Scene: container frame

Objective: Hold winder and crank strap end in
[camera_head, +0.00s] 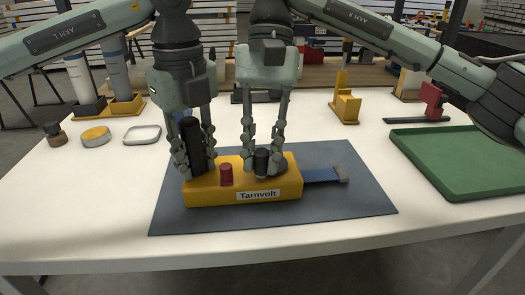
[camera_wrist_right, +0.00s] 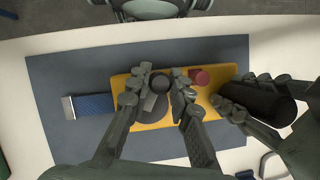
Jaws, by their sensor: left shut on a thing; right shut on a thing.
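The yellow winder (camera_head: 245,189), labelled Tarnvolt, lies on a dark grey mat (camera_head: 340,205). A blue strap (camera_head: 318,175) with a grey metal end (camera_head: 343,173) sticks out from its right side. My left gripper (camera_head: 195,160) is shut on the upright black handle (camera_head: 193,143) at the winder's left end. My right gripper (camera_head: 263,160) is shut on the small black crank knob (camera_head: 261,161) on the winder's top. In the right wrist view the knob (camera_wrist_right: 160,84) sits between the fingers above a dark round disc (camera_wrist_right: 152,106). A red knob (camera_head: 226,174) stands between the grippers.
A green tray (camera_head: 455,190) is at the right. A yellow stand (camera_head: 346,105) and a red part on a dark base (camera_head: 430,100) are further back. Small round containers (camera_head: 96,136) and a dish (camera_head: 142,134) sit at the left. The mat's front and right are clear.

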